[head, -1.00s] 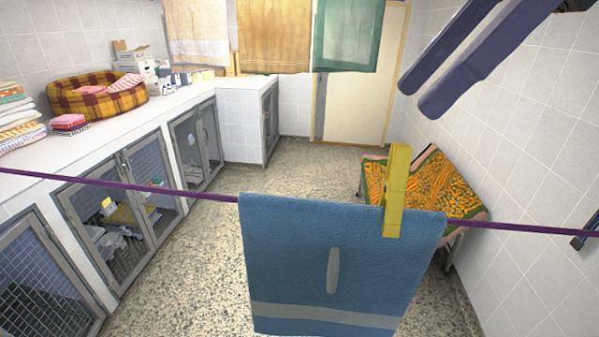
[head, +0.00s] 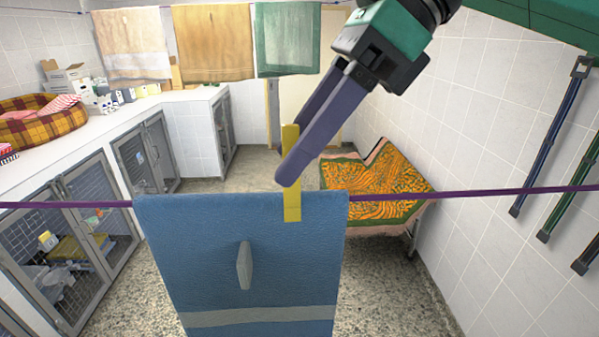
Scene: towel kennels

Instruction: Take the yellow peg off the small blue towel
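The small blue towel (head: 210,245) hangs over the purple line in front of me, with a pale stripe near its lower edge. The yellow peg (head: 291,207) stands upright on the line at the towel's top edge, right of its middle. My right gripper (head: 296,163) comes down from the upper right. Its two purple fingers are apart. The nearer finger crosses in front of the peg's upper part and hides some of it. The farther finger's tip is partly hidden, so I cannot tell whether either finger touches the peg. My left gripper is not in view.
The purple line (head: 430,196) runs across the view. Several towels hang farther back, including a green one (head: 287,38). An orange patterned cloth (head: 375,190) covers a low stand behind the peg. Kennels line the left, and long-handled tools (head: 548,140) hang on the right wall.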

